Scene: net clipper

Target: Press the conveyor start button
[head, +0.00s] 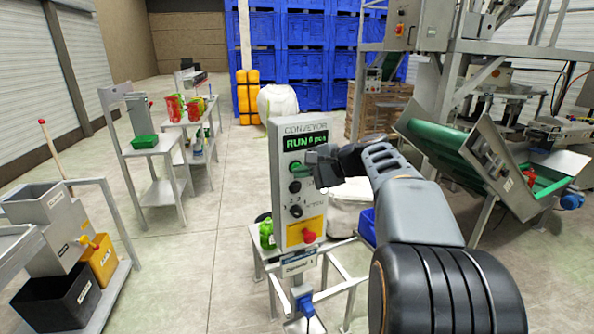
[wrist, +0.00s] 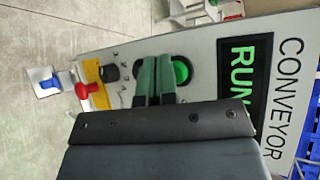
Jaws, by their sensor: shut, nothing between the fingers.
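The grey conveyor control box (head: 286,222) stands on a post in the middle of the head view. Its display (head: 305,141) reads RUN in green, with smaller text beside it. In the wrist view a lit green round button (wrist: 182,70) sits below the display (wrist: 238,75). My gripper (head: 318,163) is shut and empty, at the front of the box. In the wrist view its fingertips (wrist: 154,60) lie beside the green button and overlap its dark ring. Whether they touch the panel cannot be told.
A black knob (head: 296,211) and a red mushroom button (head: 309,236) on a yellow plate sit lower on the box. A green sloped conveyor (head: 450,150) stands to the right. Carts with bins stand left, with open floor between.

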